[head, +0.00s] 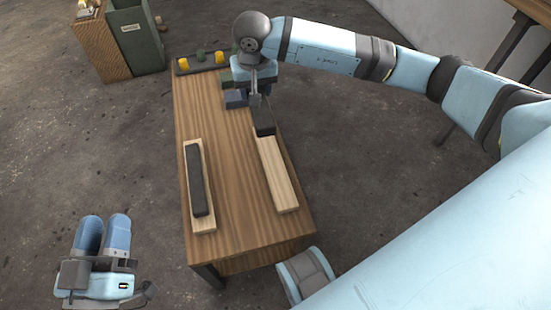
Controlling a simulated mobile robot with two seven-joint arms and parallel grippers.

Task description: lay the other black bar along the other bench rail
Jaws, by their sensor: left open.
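One black bar (200,180) lies along the left pale wooden rail (209,223) on the bench (235,185). The right pale rail (276,172) has a bare top over most of its length.
A dark tray (188,69) with yellow and green cylinders stands at the bench's far edge. Small dark blue (235,98) and green (227,78) shapes are beside my gripper. A green bin (137,40) and a wooden box (100,45) stand behind. The near bench middle is clear.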

